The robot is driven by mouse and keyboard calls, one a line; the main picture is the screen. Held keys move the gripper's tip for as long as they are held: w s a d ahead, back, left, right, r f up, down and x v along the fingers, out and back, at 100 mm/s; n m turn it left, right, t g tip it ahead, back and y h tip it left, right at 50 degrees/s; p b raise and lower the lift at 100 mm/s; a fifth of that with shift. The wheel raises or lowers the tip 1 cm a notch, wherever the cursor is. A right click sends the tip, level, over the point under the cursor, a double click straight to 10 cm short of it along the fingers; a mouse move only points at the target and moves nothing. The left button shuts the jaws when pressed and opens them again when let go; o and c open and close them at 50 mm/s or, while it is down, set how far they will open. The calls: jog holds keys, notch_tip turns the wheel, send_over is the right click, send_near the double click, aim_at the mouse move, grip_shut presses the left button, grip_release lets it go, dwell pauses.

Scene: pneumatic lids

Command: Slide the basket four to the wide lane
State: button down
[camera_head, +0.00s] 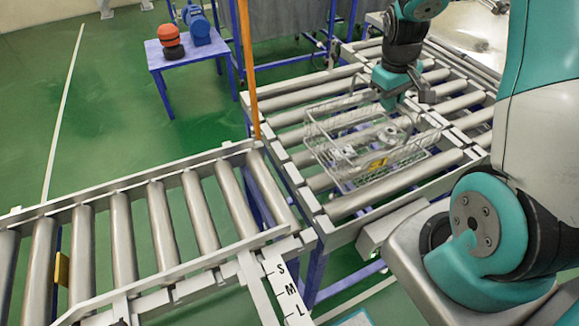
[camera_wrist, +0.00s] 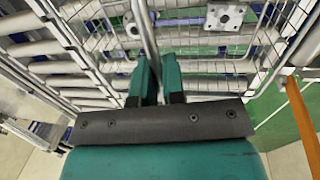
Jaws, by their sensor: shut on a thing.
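A wire basket (camera_head: 335,158) stands on the roller table (camera_head: 350,204) in the head view, with grey metal parts (camera_head: 391,136) and a yellow tag (camera_head: 378,164) on its near side. My gripper (camera_head: 395,98) is at the basket's far side, reaching down to its rim. In the wrist view my gripper (camera_wrist: 160,88) has its two teal fingers close together around a thin metal bar of the basket (camera_wrist: 199,62). The fingertips partly hide the bar. I cannot read the tag's number with certainty.
A roller lane (camera_head: 165,222) with side rails runs off to the left, with a plate marked S, M, L (camera_head: 283,285) at its near side. An orange post (camera_head: 246,70) rises at the corner. A blue stool (camera_head: 187,52) stands behind on the green floor.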

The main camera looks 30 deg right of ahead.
jog(key=d, duration=0.3)
dwell(0.4)
dwell(0.3)
jog(key=c, duration=1.1)
grip_release()
notch_tip(320, 180, up, 8)
jog(key=p, duration=0.7)
jog(key=a+r+b, duration=0.1)
jog(key=r, duration=0.4)
jog(key=r+b, duration=0.1)
jog(key=r, duration=0.5)
jog(key=a+r+b, duration=0.1)
jog(key=r, duration=0.5)
jog(key=shift+a+r+b, duration=0.15)
jog(key=shift+a+b, duration=0.15)
jog(key=shift+b, duration=0.05)
